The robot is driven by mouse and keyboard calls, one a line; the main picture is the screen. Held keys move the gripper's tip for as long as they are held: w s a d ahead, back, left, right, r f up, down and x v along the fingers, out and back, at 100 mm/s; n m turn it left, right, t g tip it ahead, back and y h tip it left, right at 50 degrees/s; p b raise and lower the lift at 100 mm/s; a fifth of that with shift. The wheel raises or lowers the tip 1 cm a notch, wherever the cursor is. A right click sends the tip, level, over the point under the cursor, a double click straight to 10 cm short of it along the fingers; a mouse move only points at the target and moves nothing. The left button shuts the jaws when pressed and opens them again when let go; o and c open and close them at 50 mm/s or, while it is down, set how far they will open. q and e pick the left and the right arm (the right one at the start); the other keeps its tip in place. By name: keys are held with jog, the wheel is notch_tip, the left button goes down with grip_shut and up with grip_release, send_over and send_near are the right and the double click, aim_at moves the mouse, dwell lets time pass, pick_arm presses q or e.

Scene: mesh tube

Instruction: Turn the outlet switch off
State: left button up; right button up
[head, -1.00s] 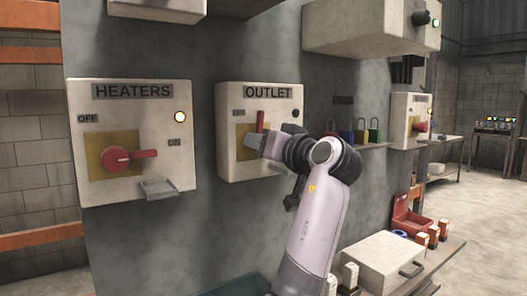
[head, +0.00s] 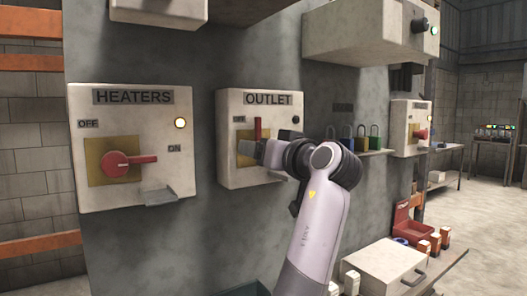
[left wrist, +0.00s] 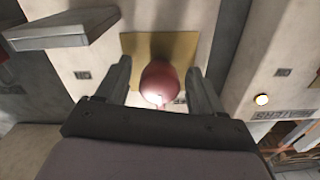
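The outlet box (head: 230,110) is a pale wall box with a gold plate and a red switch handle (head: 258,130) that stands upright. Its small lamp (head: 295,120) is dark. My left gripper (head: 250,150) is at the front of this box, below the visible part of the handle, and partly covers the plate. In the left wrist view, the left gripper (left wrist: 160,80) is open, with one finger on each side of the rounded red handle (left wrist: 158,82). Narrow gaps show between handle and fingers. My right gripper is in neither view.
The heaters box (head: 80,160) is to the left, with a sideways red handle (head: 128,161) and lit lamp. Padlocks (head: 361,137) hang to the right. A white case (head: 383,268) stands on the lower right bench. Another box (head: 370,35) juts out above.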

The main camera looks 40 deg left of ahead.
pick_arm(q)
jog(key=shift+d, duration=0.1)
jog(key=b+v, duration=0.1)
jog(key=v, duration=0.6)
dwell(0.6)
